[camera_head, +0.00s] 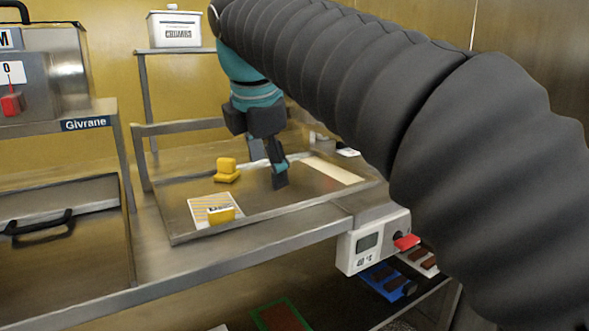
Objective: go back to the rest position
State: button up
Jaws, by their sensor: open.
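My gripper (268,165) points down over the metal tray table (188,232) in the middle of the picture. Its dark fingers are apart with nothing between them. The fingertips are close above the tray surface; I cannot tell if they touch it. My arm in its dark ribbed sleeve fills the upper right and hides what lies behind it.
A machine with a red knob (12,104) stands at the left, above a lidded bin with a black handle (38,226). A white labelled box (174,30) sits on a rear shelf. A white control box (372,243) with a red button hangs at the tray's front right.

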jog(key=d+f+m, duration=0.1)
jog(key=d, duration=0.1)
jog(key=s+d+f+m, duration=0.1)
jog(key=d+m, duration=0.1)
jog(key=s+d+f+m, duration=0.1)
jog(key=d, duration=0.1)
jog(key=shift+s+d+f+m, duration=0.1)
jog(key=shift+s+f+m, duration=0.05)
jog(key=shift+f+m, duration=0.15)
jog(key=s+d+f+m, duration=0.6)
jog(key=f+m, duration=0.3)
jog(key=f, duration=0.2)
jog(key=s+d+f+m+t, duration=0.1)
jog(key=s+d+f+m, duration=0.6)
jog(key=f+m, duration=0.3)
jog(key=shift+s+d+f+y, duration=0.3)
jog(key=shift+s+f, duration=0.3)
jog(key=shift+s, duration=0.2)
